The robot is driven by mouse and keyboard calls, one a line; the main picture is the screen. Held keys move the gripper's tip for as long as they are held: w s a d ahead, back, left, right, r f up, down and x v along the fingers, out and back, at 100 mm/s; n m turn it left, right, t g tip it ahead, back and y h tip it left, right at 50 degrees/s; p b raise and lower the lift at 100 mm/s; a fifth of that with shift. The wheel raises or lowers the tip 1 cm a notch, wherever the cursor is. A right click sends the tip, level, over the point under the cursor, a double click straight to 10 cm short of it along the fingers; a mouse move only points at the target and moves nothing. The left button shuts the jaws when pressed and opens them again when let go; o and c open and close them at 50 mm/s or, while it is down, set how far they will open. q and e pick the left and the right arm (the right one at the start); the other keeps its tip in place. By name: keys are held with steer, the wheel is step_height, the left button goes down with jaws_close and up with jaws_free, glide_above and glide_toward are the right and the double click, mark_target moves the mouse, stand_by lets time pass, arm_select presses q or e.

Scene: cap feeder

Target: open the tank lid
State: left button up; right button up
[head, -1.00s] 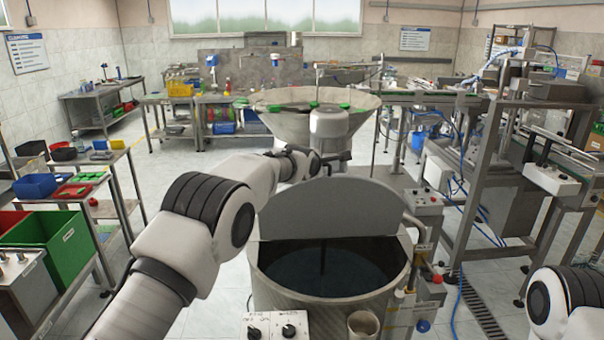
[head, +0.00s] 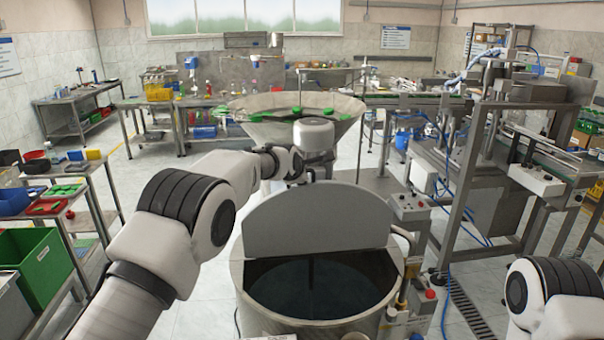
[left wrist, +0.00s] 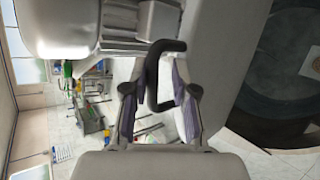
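The round steel tank (head: 262,322) stands at the lower middle of the head view, dark inside. Its grey half-round lid (head: 320,225) stands raised, roughly upright, behind the opening. My left arm reaches from the left to the lid's far side, where my gripper is largely hidden. In the left wrist view the lid (left wrist: 222,60) is a grey panel with a black handle (left wrist: 152,82). My left gripper (left wrist: 158,72) has its fingers apart, one on each side of the handle bar, with gaps visible. My right gripper is out of view; only a right arm link shows.
A wide funnel bowl (head: 258,130) with green caps stands behind the tank. A steel machine frame (head: 470,190) and a button box (head: 412,207) are close on the right. A green bin (head: 32,265) sits at the left. Floor is free between bin and tank.

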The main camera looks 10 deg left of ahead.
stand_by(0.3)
arm_select(q)
steer(key=v, duration=1.2)
steer(key=shift+w, duration=0.1)
